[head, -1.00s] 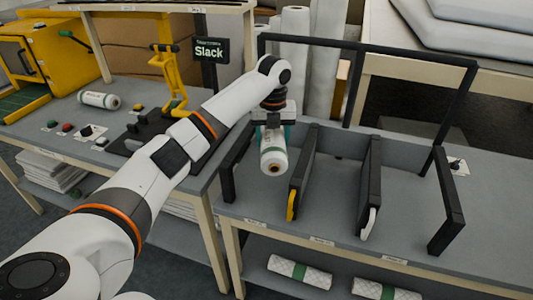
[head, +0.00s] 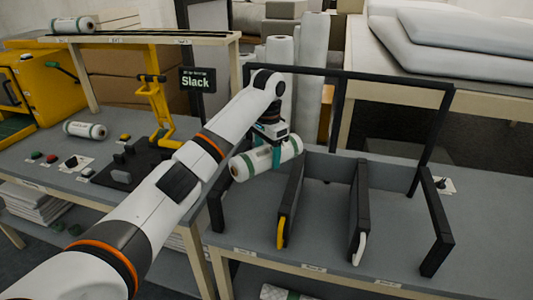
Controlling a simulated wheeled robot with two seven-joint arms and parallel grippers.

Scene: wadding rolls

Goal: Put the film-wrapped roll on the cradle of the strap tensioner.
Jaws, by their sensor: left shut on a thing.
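My left gripper (head: 270,138) is shut on a white roll with green bands (head: 265,159). It holds the roll from above, nearly level, at the left end of the black-divided rack. I cannot tell from here whether its wrap is film. The strap tensioner seems to be the yellow lever stand (head: 157,112) on a black base (head: 130,160), beside a sign reading "Slack" (head: 197,81). My arm passes in front of part of the base, and its cradle is not clear. My right gripper is not in view.
Another banded roll (head: 85,130) lies on the left bench, and one (head: 73,25) lies on the upper shelf. Black dividers (head: 290,200) and a tall black frame (head: 430,150) stand on the right bench. Buttons (head: 52,158) sit at the left bench's front.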

